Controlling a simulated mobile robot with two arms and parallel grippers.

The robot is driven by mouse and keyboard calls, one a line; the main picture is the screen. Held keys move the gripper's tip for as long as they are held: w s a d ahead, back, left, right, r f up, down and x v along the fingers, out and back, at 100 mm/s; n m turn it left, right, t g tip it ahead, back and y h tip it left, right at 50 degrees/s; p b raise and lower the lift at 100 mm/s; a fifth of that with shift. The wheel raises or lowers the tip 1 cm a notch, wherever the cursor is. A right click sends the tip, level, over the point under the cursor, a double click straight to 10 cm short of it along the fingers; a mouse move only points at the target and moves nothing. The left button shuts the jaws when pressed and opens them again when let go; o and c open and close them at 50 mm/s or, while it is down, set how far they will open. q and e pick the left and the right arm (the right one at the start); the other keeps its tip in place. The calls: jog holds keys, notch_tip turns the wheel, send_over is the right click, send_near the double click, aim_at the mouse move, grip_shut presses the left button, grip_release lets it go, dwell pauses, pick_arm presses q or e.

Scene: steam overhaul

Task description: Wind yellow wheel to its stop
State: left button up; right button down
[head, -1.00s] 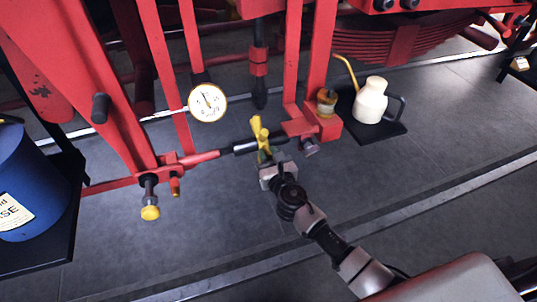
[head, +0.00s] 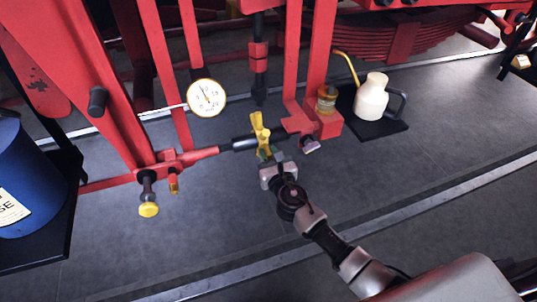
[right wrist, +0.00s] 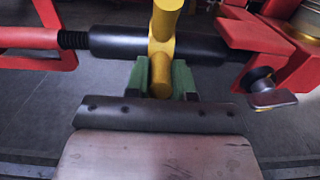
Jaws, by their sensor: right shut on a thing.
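The yellow wheel (head: 258,127) sits on a black cylinder (head: 244,144) that lies along a red rod, in the middle of the head view. In the right wrist view the yellow wheel (right wrist: 163,38) shows upright in front of the dark cylinder (right wrist: 117,43). My right gripper (head: 266,156) is shut on the wheel's lower part. Its green fingers (right wrist: 160,78) stand on both sides of that part in the right wrist view. A threaded rod end (right wrist: 74,40) shows at the cylinder's left. My left gripper is not in view.
A white dial gauge (head: 207,97) hangs left of the wheel. A yellow-capped knob (head: 149,209) is at lower left. A cream oil can (head: 371,98) stands on a black shelf at right. A blue drum (head: 20,165) is at far left. The grey floor is clear.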

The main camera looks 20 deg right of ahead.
jog(key=shift+f, duration=0.85)
jog(key=f+b, duration=0.2)
jog(key=shift+w+f+b, duration=0.2)
jog(key=shift+f+b, duration=0.05)
jog(key=shift+b, duration=0.15)
jog(key=shift+w+f, duration=0.1)
jog(key=shift+w, duration=0.05)
jog(key=shift+w+f+b, duration=0.4)
jog(key=shift+f+b, duration=0.25)
jog(key=shift+b, duration=0.2)
jog(key=shift+w, duration=0.1)
